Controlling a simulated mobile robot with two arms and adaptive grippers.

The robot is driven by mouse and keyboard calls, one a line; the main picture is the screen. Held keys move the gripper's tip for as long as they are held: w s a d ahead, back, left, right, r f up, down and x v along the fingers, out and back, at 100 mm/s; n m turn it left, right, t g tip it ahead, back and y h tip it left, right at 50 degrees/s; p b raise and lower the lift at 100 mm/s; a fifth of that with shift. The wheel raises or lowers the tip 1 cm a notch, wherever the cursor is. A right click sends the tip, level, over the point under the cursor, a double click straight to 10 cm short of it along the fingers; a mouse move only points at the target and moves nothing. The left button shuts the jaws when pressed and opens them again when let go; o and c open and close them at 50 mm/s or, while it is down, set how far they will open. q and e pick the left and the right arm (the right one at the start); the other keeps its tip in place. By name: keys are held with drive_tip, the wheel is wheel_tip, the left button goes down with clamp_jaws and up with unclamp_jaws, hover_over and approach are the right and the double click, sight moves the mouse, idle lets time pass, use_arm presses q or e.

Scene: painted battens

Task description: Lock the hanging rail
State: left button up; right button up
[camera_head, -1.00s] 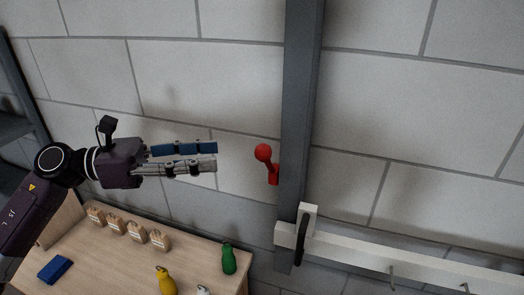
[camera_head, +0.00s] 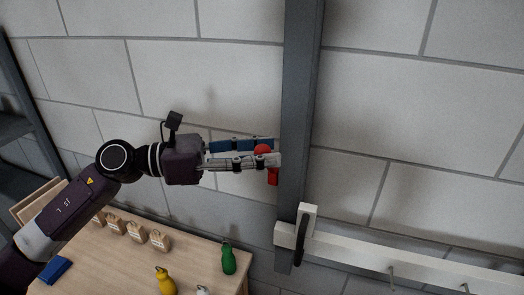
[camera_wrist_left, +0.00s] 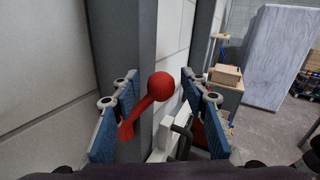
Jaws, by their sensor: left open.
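The white hanging rail (camera_head: 350,253) runs from the dark grey post (camera_head: 302,110) to the lower right. A black handle (camera_head: 301,240) sits at its left end. A red lever with a ball knob (camera_head: 263,149) is on the post's left side above the rail. My left gripper (camera_head: 277,151) is open, with its fingers around the knob in the head view. In the left wrist view the red knob (camera_wrist_left: 161,86) shows between the two blue-padded fingers (camera_wrist_left: 160,118), with visible space on both sides. I cannot tell whether a finger touches it. My right gripper is not in view.
A wooden table (camera_head: 200,262) stands below the left arm. Hooks (camera_head: 392,277) hang from the rail. A block wall stands behind.

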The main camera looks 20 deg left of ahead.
use_arm(q)
drive_tip(key=shift+c, duration=0.2)
clamp_jaws()
drive_tip(key=shift+s+f, duration=0.1)
drive_tip(key=shift+s, duration=0.05)
drive_tip(key=s+f+m+g+h, duration=0.1)
drive_tip(key=s+f+m+h, duration=0.1)
drive_tip(key=f+m, duration=0.4)
drive_tip(key=s+f+m+g+h, duration=0.1)
drive_tip(key=s+f+m+h, duration=0.2)
drive_tip(key=f+m, duration=0.3)
drive_tip(key=shift+s+f, duration=0.2)
drive_tip(key=shift+f, duration=1.05)
drive_tip(key=shift+d+f, duration=0.1)
drive_tip(key=shift+f, duration=0.05)
unclamp_jaws()
drive_tip(key=shift+s+h, duration=0.1)
drive_tip(key=shift+h, duration=0.2)
drive_tip(key=shift+o, duration=0.2)
